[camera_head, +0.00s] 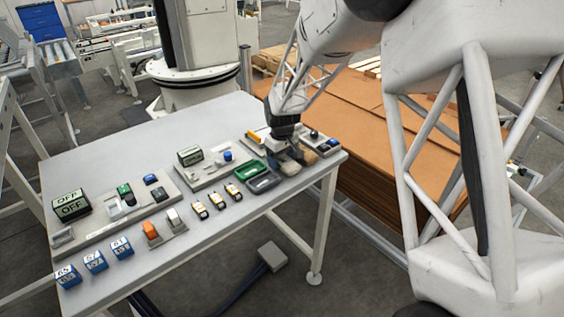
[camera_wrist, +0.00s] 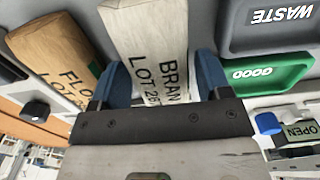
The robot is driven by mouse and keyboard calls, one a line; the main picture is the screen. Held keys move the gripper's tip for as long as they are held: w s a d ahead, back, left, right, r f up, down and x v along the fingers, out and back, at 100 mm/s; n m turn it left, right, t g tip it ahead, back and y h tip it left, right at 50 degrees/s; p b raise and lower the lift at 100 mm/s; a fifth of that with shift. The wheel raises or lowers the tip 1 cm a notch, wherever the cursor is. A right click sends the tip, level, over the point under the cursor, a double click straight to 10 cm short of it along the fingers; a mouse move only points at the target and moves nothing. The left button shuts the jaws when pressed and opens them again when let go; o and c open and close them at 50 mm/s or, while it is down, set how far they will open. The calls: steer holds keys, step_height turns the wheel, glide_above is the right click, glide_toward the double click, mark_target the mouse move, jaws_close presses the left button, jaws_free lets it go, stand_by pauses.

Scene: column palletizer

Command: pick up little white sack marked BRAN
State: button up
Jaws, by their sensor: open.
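The white sack marked BRAN (camera_wrist: 155,28) lies in the middle of the wrist view, its lettering running along its length. My gripper (camera_wrist: 161,72) is open, with one blue finger on each side of the sack. The fingers look close to its sides; I cannot tell whether they touch. The dark gripper body hides the near end of the sack. In the head view my gripper (camera_head: 287,151) is low over the right part of the table and partly hides the white sack (camera_head: 290,167).
A tan sack marked FLO (camera_wrist: 55,55) lies just left of my left finger. The green GOOD tray (camera_wrist: 262,74) and grey WASTE tray (camera_wrist: 262,38) are close on the right. Blocks and panels with switches stand along the table (camera_head: 110,155) to the left.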

mark_target(282, 158)
stand_by(0.3)
steer(key=c, duration=0.8)
steer(key=shift+r, duration=0.15)
steer(key=shift+r, duration=1.5)
steer(key=shift+s+r, duration=0.2)
steer(key=shift+s, duration=0.05)
steer(key=s+d, duration=0.2)
steer(key=s, duration=0.5)
steer(key=s+d+r, duration=0.1)
steer(key=s+d, duration=0.2)
steer(key=s, duration=0.4)
steer(key=shift+s+r, duration=0.15)
steer(key=shift+s, duration=0.2)
steer(key=shift+d, duration=0.1)
steer(key=shift+w, duration=0.15)
